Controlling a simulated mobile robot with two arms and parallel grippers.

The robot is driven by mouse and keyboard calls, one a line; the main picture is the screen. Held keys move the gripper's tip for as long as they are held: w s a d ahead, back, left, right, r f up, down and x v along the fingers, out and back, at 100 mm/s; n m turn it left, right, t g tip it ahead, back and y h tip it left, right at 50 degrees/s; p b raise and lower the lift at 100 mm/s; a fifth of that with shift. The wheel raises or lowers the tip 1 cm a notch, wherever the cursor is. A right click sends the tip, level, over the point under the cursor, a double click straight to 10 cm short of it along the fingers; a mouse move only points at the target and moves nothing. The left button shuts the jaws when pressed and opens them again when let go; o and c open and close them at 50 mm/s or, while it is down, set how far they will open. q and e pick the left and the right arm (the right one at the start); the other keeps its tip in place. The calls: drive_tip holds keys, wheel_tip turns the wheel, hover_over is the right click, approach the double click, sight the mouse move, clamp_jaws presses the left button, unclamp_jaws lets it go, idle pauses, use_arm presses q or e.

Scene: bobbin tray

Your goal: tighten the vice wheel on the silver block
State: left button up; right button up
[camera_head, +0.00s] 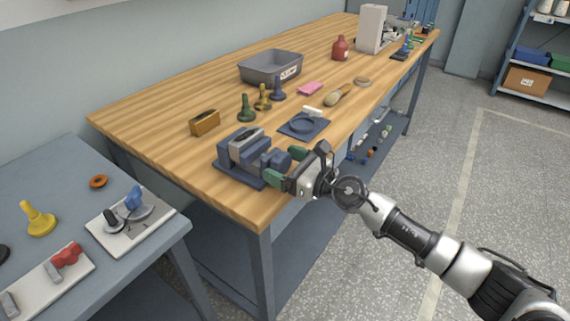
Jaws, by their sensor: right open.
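The blue-grey vice (229,162) stands near the front edge of the wooden workbench. The silver block (246,138) sits between its jaws at the top. The vice wheel, on the side of the vice toward my arm, is small in view and partly hidden by my right gripper. My right gripper (284,161) comes in from the right and is open, its green-tipped fingers around or beside the wheel end; I cannot tell whether they touch it. My left gripper is not in view.
The wooden workbench (160,118) holds a brass-coloured block (205,122), several bobbin-like pieces, a blue square holder (315,128) and a grey bin (271,68). A grey side table (60,170) with fixtures stands at the left. The floor at the right is open.

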drive_tip(key=c, duration=0.9)
drive_tip(key=m+p, duration=0.2)
drive_tip(key=m, duration=0.2)
drive_tip(key=shift+r+p, duration=0.15)
drive_tip(key=shift+p, duration=0.15)
drive_tip(key=shift+m+p, duration=0.85)
drive_tip(key=shift+m, duration=0.75)
drive_tip(key=shift+f, duration=0.2)
drive_tip(key=o, duration=0.9)
drive_tip(key=shift+d, duration=0.1)
